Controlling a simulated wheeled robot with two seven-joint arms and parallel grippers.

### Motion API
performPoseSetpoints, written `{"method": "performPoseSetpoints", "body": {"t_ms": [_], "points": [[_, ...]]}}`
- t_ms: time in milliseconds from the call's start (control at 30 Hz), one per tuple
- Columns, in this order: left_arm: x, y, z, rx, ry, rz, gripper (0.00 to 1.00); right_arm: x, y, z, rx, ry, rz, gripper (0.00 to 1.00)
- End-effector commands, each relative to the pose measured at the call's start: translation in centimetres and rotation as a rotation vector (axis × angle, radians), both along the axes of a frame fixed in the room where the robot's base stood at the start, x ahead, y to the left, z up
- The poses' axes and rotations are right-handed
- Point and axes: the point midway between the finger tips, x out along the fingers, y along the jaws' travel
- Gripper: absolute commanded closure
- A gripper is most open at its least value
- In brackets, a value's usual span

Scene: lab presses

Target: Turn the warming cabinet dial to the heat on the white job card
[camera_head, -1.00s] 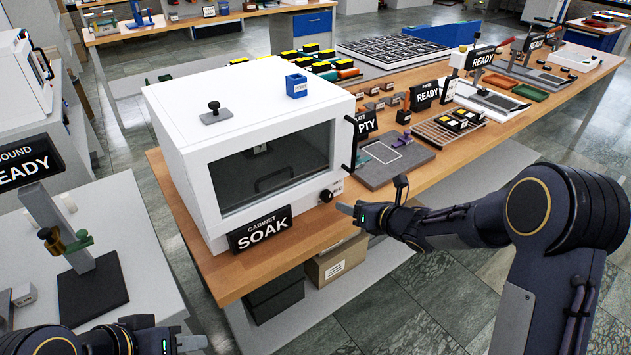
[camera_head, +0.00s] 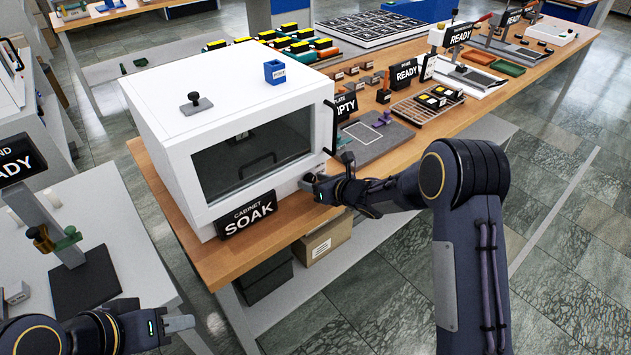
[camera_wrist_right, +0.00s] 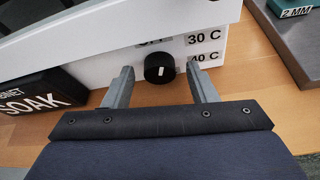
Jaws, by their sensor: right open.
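The white warming cabinet (camera_head: 150,95) stands on the wooden bench with its SOAK sign (camera_head: 247,214) in front. Its black round dial (camera_wrist_right: 159,67) shows in the right wrist view, its white mark pointing about straight up. Labels 30 C and 40 C are to its right; a label above is partly cut off. My right gripper (camera_wrist_right: 160,72) is open, one finger on each side of the dial, with gaps visible. In the head view this gripper (camera_head: 310,184) hides the dial. My left gripper (camera_head: 185,324) is low at left.
The cabinet's black door handle (camera_head: 331,128) is just above my right gripper. A grey plate (camera_head: 378,138) lies right of the cabinet. A cardboard box (camera_head: 322,240) is below the bench. A grey side table with a stand (camera_head: 85,283) is near my left arm.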

Motion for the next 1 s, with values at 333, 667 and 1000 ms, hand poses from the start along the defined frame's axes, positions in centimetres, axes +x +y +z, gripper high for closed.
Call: {"method": "performPoseSetpoints", "body": {"t_ms": [333, 667, 1000], "points": [[0.0, 0.0, 0.0, 0.000, 0.000, 0.000, 0.64, 0.0, 0.0, 0.0, 0.001, 0.001, 0.000, 0.86], [0.0, 0.0, -1.2, 0.000, 0.000, 0.000, 0.64, 0.1, -0.2, -0.3, 0.094, 0.064, -0.002, 0.92], [0.0, 0.0, -3.0, 0.000, 0.000, 0.000, 0.64, 0.2, -0.3, -0.3, 0.361, 0.259, 0.000, 0.92]]}}
